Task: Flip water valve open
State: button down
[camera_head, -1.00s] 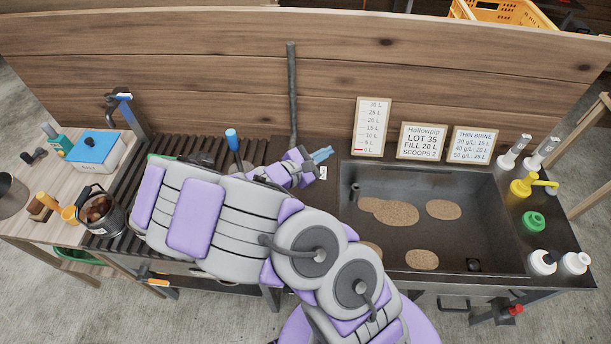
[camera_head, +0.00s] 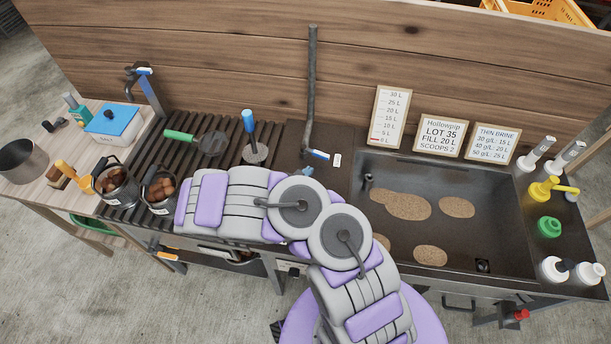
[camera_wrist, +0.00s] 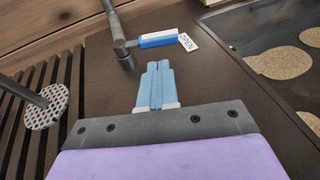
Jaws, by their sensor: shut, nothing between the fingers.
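The water valve is a blue lever with a white edge (camera_head: 318,154) at the foot of a dark upright pipe (camera_head: 311,85), left of the sink. In the wrist view the lever (camera_wrist: 158,40) runs right from the pipe's foot, its tip beside a white tag reading "OPEN" (camera_wrist: 187,42). My gripper (camera_head: 307,170) is mostly hidden behind my arm in the head view. In the wrist view its light-blue fingers (camera_wrist: 155,72) are together and empty, just short of the lever and apart from it.
The sink (camera_head: 364,215) with several brown discs lies right of the valve. A slatted rack (camera_head: 185,122) with a green-handled skimmer (camera_head: 211,143) and a blue-handled tool (camera_head: 249,125) lies left. Chestnut pots (camera_head: 117,187) stand at the front. A wooden backboard (camera_head: 230,60) rises behind.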

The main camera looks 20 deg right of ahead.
jog(key=b, duration=0.1)
send_over(316, 172)
jog(key=shift+w+f, duration=0.1)
jog(key=shift+f, duration=0.95)
